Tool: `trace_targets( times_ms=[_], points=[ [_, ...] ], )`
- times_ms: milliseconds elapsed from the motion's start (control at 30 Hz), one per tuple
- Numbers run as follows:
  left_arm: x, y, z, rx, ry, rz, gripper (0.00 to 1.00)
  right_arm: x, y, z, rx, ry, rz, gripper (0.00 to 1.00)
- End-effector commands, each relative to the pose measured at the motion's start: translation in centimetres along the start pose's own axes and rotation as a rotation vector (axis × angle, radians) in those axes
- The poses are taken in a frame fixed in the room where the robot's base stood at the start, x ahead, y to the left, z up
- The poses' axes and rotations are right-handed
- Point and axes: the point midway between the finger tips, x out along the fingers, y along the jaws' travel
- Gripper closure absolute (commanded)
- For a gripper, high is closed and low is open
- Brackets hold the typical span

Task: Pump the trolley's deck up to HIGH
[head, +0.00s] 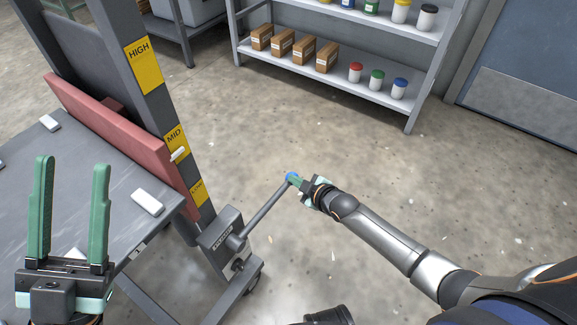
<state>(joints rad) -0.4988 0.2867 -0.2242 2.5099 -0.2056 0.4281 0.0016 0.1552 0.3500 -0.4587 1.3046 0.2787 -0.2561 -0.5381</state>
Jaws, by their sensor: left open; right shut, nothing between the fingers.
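The trolley's mast (155,105) carries yellow labels: HIGH (143,65) at the top, MID (176,138) below it and a partly hidden lowest one (197,190). A white pointer (178,154) sits at the lower part of the MID label. The grey deck (95,175) is at the left, with a red upright panel (120,137) along its mast side. My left gripper (73,163) is open and empty over the deck.
Small white blocks (147,202) lie on the deck. A grey shelf (390,106) with boxes and jars stands at the back, and a blue door (530,60) is at the right. The concrete floor (430,190) around the lever is clear.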

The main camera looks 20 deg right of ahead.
Motion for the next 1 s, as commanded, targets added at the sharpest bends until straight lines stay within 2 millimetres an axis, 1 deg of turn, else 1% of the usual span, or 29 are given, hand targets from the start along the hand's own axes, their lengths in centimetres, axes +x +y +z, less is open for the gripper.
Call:
trace_targets(
  times_ms=[33, 200, 300, 500, 900, 1000],
  points=[
    [-0.6, 0.3, 0.6, -0.011, -0.002, -0.001, 0.5, 0.6, -0.5, 1.1, -0.002, -0.006, 0.002, 1.0],
    [-1.2, 1.0, 1.2, -0.036, -0.006, 0.005, 0.5, 1.4, -1.4, 2.2, -0.004, -0.006, 0.003, 1.0],
    [-1.4, 1.1, 1.5, -0.042, -0.008, 0.007, 0.5, 1.7, -1.7, 2.5, -0.005, -0.005, 0.003, 1.0],
    [-1.5, 1.2, 1.7, -0.046, -0.01, 0.013, 0.5, 1.9, -2.1, 2.9, -0.004, -0.009, 0.002, 1.0],
    [-1.6, 1.3, 1.7, -0.043, -0.008, 0.018, 0.5, 2.0, -2.1, 3.0, -0.003, -0.011, 0.001, 1.0],
    [-1.4, 1.2, 1.5, -0.041, -0.006, 0.019, 0.5, 1.6, -2.1, 3.0, -0.003, -0.011, 0.001, 1.0]
  ],
)
